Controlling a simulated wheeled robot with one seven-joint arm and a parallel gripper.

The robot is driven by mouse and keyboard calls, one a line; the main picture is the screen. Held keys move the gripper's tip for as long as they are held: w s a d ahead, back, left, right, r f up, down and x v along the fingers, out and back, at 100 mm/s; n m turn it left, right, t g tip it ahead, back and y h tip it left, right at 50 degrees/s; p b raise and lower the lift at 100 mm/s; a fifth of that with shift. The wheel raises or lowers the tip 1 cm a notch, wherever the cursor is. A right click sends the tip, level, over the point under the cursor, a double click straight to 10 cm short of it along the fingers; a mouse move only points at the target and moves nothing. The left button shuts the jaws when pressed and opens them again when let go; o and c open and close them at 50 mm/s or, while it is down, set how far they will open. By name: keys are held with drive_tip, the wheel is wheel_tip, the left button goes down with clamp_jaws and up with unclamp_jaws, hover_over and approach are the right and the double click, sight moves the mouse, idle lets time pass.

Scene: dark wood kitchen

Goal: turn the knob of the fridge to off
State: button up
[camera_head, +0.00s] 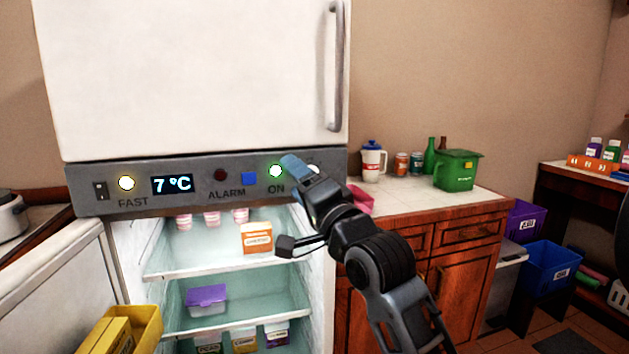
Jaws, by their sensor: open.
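The white fridge (200,75) has a grey control panel (80,193) below its upper door. My gripper (297,176) is open in front of the panel, just right of the ON light. It covers that part of the panel, and no knob can be made out. A pale spot shows at its right. Contact with the panel cannot be told.
The fridge's lower compartment is open, with shelves holding an orange-white box (257,238) and a purple-lidded tub (206,299). The open lower door (55,270) stands at left, with a yellow bin (148,322). A counter (405,200) with jars and a green bucket (457,171) is at right.

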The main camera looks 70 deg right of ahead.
drive_tip(key=s+d+r+m+g+h, duration=0.2)
drive_tip(key=d+m+g+h, duration=0.15)
drive_tip(key=d+m, duration=0.6)
drive_tip(key=w+d+f+m+g+y+p, duration=0.1)
drive_tip(key=w+d+f+m, duration=0.3)
drive_tip(key=m, duration=0.6)
drive_tip(key=shift+w+f+m+g, duration=0.35)
drive_tip(key=shift+w+f+g, duration=0.15)
drive_tip(key=shift+f+g, duration=0.25)
drive_tip(key=shift+d+y, duration=0.1)
drive_tip(key=shift+y, duration=0.15)
drive_tip(key=c, duration=1)
